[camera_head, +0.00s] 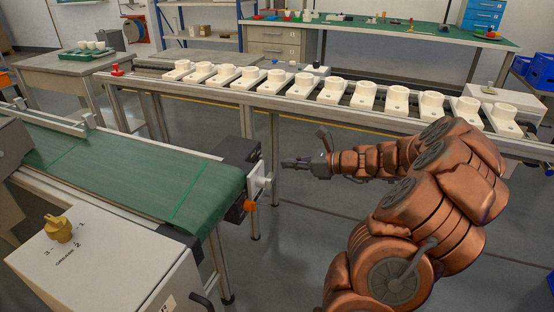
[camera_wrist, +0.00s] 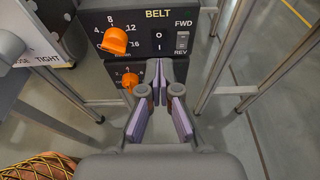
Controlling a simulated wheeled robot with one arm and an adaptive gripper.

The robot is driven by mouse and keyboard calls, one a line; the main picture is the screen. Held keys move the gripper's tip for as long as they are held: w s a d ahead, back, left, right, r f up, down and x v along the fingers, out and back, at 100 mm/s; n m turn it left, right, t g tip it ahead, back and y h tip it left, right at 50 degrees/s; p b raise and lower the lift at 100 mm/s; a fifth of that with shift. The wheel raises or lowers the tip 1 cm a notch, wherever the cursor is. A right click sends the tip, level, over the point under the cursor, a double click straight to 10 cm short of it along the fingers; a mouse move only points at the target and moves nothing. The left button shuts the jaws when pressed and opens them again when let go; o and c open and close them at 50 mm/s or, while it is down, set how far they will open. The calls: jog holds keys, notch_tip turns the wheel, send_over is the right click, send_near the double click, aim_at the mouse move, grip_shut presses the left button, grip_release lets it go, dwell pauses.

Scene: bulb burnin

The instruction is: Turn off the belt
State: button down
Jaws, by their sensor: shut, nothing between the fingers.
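The green conveyor belt (camera_head: 125,172) runs across the left of the head view. A dark control box (camera_head: 236,152) is at its right end. In the wrist view the panel marked BELT (camera_wrist: 145,22) faces me. It has a black rocker switch marked 0 above and I below (camera_wrist: 158,41), an orange speed knob (camera_wrist: 114,40) to its left and a FWD/REV switch (camera_wrist: 182,41) to its right. I cannot tell which rocker side is pressed. My gripper (camera_wrist: 159,68) is shut and empty, its tips just below the rocker in the picture. It also shows in the head view (camera_head: 286,163), right of the box.
A second orange knob (camera_wrist: 128,80) lies lower, left of my fingers. Metal legs (camera_wrist: 222,60) stand right of the panel. A grey box with a yellow knob (camera_head: 58,228) is at the front left. A rail with several white holders (camera_head: 248,78) runs behind.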

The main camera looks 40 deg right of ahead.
jog(key=shift+r+p+v, duration=0.25)
jog(key=shift+p+v, duration=0.05)
jog(key=shift+v, duration=1)
jog(key=shift+r+p+v, duration=0.25)
jog(key=shift+p+v, duration=0.05)
jog(key=shift+v, duration=1)
jog(key=shift+w+a, duration=0.1)
jog(key=shift+a, duration=0.1)
